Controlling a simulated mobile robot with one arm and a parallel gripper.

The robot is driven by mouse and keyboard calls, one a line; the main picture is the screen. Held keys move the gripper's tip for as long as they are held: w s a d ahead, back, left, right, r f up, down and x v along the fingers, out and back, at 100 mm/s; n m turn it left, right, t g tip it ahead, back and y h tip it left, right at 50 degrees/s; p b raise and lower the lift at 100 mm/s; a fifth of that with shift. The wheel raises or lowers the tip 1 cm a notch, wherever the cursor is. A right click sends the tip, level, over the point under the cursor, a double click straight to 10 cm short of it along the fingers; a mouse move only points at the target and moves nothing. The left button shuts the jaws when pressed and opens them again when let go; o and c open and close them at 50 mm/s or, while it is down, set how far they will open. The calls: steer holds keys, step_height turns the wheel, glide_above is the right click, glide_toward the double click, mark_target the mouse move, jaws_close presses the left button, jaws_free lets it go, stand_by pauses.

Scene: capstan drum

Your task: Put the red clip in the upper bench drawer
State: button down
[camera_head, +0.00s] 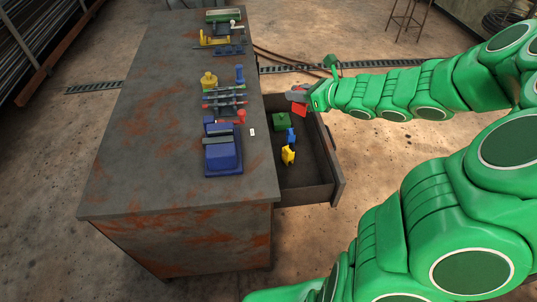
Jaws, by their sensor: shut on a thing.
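The red clip (299,110) shows at the tip of my gripper (297,97), over the far end of the open bench drawer (310,194). My gripper is shut on the clip, and the grey fingers partly cover it. I cannot tell whether the clip touches the drawer floor. The drawer is pulled out from the right side of the rusty grey bench (145,130). In it lie a green block (281,121), a blue piece (291,136) and a yellow piece (288,155).
On the bench top stand a blue vise-like block (222,152), a rack with red-handled tools (224,98), a yellow piece (213,38) and a green tray (223,15). The left half of the bench top is clear. A stool (407,20) stands at the back.

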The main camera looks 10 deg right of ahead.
step_height(320, 180, down, 30)
steer(key=shift+f, duration=0.25)
stand_by(1.3)
steer(key=shift+a+f, duration=0.1)
steer(key=shift+f, duration=0.05)
steer(key=shift+s+f, duration=0.1)
steer(key=shift+f, duration=0.2)
